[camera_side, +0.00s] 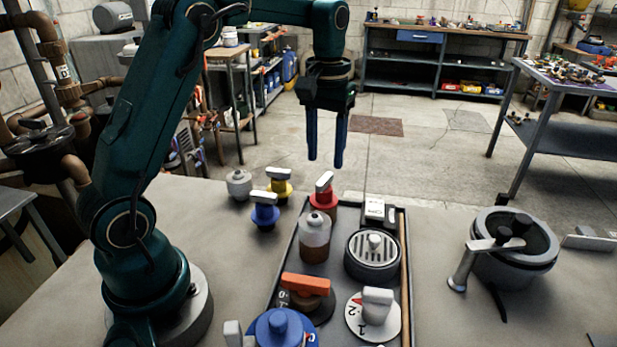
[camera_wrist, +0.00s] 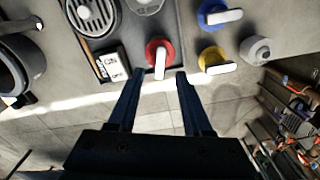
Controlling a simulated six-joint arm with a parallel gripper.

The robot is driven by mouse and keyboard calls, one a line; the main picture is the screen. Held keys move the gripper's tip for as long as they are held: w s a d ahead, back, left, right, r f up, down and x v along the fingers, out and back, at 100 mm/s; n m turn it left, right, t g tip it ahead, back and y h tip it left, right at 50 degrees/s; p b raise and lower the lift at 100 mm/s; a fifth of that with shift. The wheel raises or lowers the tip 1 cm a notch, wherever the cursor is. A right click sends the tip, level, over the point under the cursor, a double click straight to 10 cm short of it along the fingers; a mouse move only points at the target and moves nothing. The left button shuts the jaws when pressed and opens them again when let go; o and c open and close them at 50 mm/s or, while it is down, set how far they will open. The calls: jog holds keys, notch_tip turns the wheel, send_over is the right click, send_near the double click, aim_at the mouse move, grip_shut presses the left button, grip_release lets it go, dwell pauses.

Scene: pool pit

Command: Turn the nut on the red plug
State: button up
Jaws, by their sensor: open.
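The red plug (camera_side: 324,200) stands at the far end of the tray, with a white bar-shaped nut (camera_side: 324,181) on top. In the wrist view the red plug (camera_wrist: 153,49) and its white nut (camera_wrist: 160,62) lie just beyond the fingertips, roughly between their lines. My gripper (camera_side: 326,165) is open and empty, pointing down, above and apart from the plug. Its two blue fingers also show in the wrist view (camera_wrist: 158,78).
A yellow plug (camera_side: 279,187) and a blue plug (camera_side: 265,213) stand left of the tray (camera_side: 404,250), near a grey-white plug (camera_side: 239,184). A bottle (camera_side: 314,240), a round drain (camera_side: 372,256) and a small box (camera_side: 375,212) sit in the tray. A grey pot-like part (camera_side: 515,262) stands right.

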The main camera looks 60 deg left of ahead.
aim_at(325, 178)
jog(key=shift+f, duration=2.3)
grip_shut()
